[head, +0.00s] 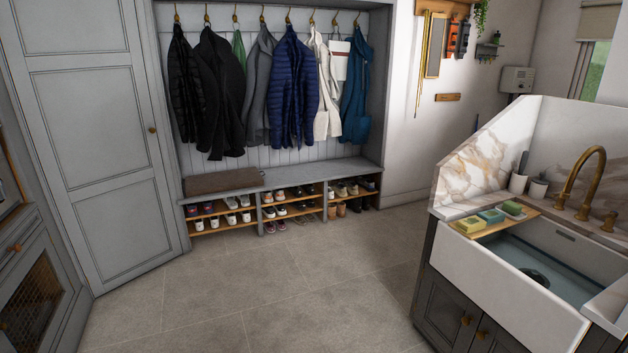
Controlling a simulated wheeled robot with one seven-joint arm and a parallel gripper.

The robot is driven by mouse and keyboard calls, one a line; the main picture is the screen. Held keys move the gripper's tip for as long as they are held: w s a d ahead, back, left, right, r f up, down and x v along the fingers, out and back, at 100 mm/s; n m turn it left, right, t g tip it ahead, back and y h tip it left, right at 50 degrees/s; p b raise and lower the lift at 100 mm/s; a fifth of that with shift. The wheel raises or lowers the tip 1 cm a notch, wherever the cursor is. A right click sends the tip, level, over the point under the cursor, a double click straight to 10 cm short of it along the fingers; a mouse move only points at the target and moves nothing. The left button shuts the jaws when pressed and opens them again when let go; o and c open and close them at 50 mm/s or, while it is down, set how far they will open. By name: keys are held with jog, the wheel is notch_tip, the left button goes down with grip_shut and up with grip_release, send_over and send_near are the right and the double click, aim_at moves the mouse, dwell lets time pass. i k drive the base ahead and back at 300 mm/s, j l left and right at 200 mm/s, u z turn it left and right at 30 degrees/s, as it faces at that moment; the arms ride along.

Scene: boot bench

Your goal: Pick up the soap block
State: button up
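A wooden board (501,227) lies across the left end of the white sink at the right of the head view. Three small items sit in a row on it. The nearest is a yellow-green block (468,226), the middle one is a teal-and-yellow block (490,216), and the farthest is a greyish-green piece (513,208). They are small in the picture, and I cannot tell for certain which is the soap block. My gripper is not in view.
The sink (512,290) has a brass tap (584,180) and a marble splashback (480,158). The stone floor (290,290) is clear up to the shoe bench (313,176). Cabinets (90,120) line the left.

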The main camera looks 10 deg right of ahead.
aim_at(512, 208)
jog(key=i+z, duration=0.15)
jog(key=i, duration=0.75)
jog(key=i+j+z, duration=0.15)
jog(key=i, duration=0.75)
jog(key=i+z, duration=0.35)
jog(key=i, duration=0.15)
jog(key=i+j+z, duration=0.1)
jog(key=i+z, duration=0.25)
jog(key=i, duration=0.55)
